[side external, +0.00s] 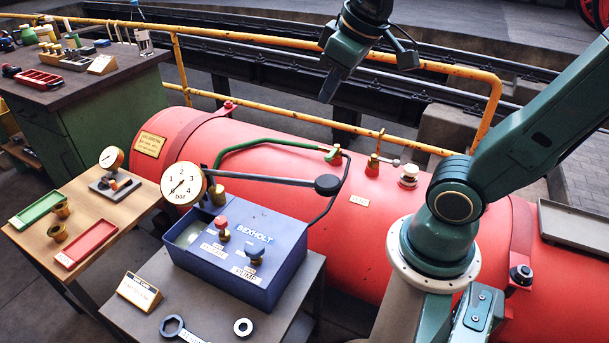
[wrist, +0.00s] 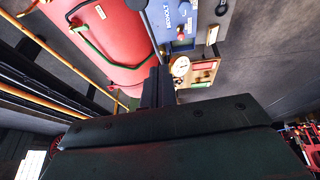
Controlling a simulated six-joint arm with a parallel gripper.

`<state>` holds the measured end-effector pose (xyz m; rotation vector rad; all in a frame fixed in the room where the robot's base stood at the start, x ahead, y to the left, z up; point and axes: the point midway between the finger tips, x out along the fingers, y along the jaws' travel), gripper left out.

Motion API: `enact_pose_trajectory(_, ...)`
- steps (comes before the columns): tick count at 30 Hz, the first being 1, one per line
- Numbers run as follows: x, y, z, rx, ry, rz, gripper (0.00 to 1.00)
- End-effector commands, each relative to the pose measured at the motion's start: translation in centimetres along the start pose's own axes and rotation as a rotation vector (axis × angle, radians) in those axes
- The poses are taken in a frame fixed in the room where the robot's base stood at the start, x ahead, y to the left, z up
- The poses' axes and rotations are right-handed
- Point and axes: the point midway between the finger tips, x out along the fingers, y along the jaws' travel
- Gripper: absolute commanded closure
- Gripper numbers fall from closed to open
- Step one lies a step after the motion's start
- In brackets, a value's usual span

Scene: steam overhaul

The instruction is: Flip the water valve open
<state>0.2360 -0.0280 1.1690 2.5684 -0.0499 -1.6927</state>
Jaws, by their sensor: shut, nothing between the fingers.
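No valve in view has a label I can read as water, so I cannot tell which one is meant. A brass valve (side external: 373,167) with a thin upright lever stands on top of the red boiler (side external: 300,225). Another brass fitting (side external: 334,156) beside it joins a green pipe (side external: 262,143). The blue pump box (side external: 255,270) carries a red knob (side external: 221,224) and a dark blue knob (side external: 254,252). My gripper (side external: 326,98) is shut and empty, raised above and behind the boiler, apart from everything. In the wrist view the boiler (wrist: 100,35) and pump box (wrist: 185,18) lie beyond my dark fingers (wrist: 158,85).
A yellow railing (side external: 280,42) runs behind the boiler. A pressure gauge (side external: 184,183) and long pump lever (side external: 265,179) stand above the box. A wooden table (side external: 105,205) with trays is at left. A spanner (side external: 180,328) lies in front. A white-topped fitting (side external: 408,175) sits on the boiler.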

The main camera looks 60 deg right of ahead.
Motion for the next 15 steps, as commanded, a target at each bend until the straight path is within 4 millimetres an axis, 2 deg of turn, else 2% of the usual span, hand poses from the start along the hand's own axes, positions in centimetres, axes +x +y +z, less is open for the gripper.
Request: enact_pose_trajectory(15, 2.9, 4.9, -7.2, -0.045, -0.125, 0.05, 1.0)
